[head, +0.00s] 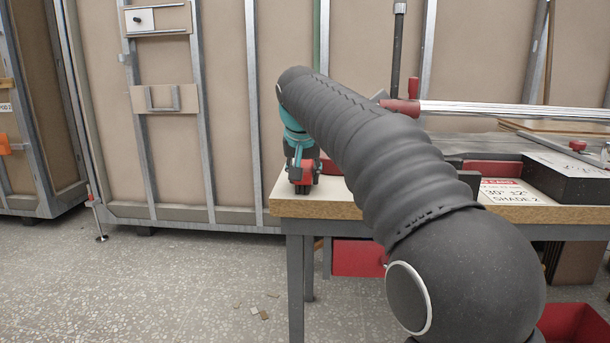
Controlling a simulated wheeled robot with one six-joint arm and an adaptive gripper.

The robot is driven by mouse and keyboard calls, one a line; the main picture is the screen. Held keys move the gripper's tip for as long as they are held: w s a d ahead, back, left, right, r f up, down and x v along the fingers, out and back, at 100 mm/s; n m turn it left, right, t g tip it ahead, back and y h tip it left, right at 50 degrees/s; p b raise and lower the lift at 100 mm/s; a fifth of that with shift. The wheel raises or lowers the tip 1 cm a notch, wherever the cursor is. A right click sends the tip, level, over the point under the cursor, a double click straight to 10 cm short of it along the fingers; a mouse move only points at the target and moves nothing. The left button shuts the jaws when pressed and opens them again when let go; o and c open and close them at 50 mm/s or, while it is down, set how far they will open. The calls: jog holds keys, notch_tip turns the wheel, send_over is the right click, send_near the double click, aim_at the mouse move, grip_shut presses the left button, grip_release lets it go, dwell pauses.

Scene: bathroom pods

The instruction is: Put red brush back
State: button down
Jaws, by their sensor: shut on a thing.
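My gripper (301,165) hangs at the end of my dark sleeved arm, below a teal wrist part, at the left end of the workbench (350,207). It is shut on a small red thing with a dark lower edge, which looks like the red brush (296,175). The brush is at or just above the bench's left corner; I cannot tell whether it touches the top. My gripper and arm hide part of the brush and much of the bench top.
A long metal bar with a red end (400,107) lies across the bench's back. A black box (570,178) and a white sign (508,191) are at right. A red bin (575,325) stands on the floor. Framed panels (215,100) rise behind. Floor at left is mostly clear.

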jog(key=shift+f, duration=0.2)
jog(key=c, duration=0.7)
grip_release()
jog(key=shift+o, duration=0.2)
jog(key=shift+s+r, duration=0.15)
jog(key=shift+r, duration=0.35)
jog(key=p+v, duration=0.2)
jog(key=v, duration=0.9)
jog(key=shift+s+r, duration=0.1)
jog(key=shift+r, duration=0.05)
